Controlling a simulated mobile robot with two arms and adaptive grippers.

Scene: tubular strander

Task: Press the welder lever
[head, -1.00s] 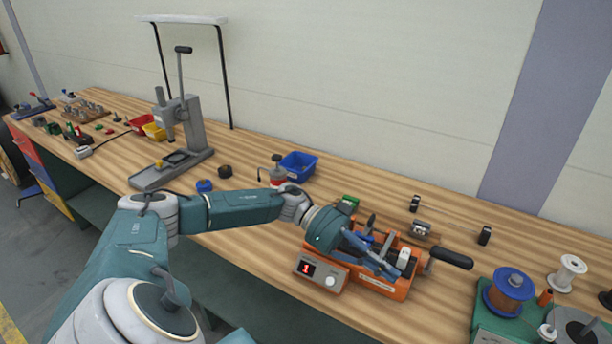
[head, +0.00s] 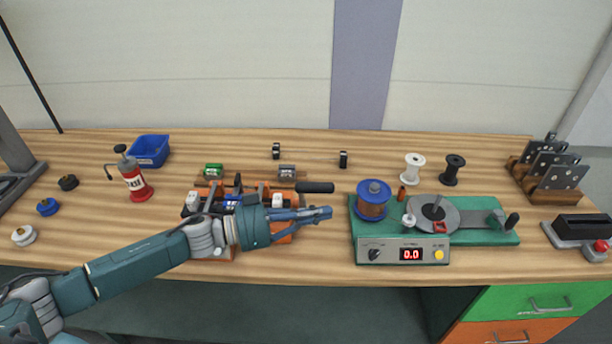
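The welder is an orange bench unit (head: 284,239) left of centre on the wooden bench, partly hidden behind my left arm and gripper. Its lever has a black handle (head: 315,187) that sticks out to the right from the back part of the welder. My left gripper (head: 328,212) points right across the front of the welder. Its fingers converge at the tips, look shut, and hold nothing visible. The tips appear just below the black handle in the picture; whether they touch it I cannot tell. My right gripper is not in view.
A green winding unit (head: 485,238) with a blue spool stands right of the welder. Small clamps (head: 287,171) lie behind the welder. Bare bench shows between the red bottle and the welder.

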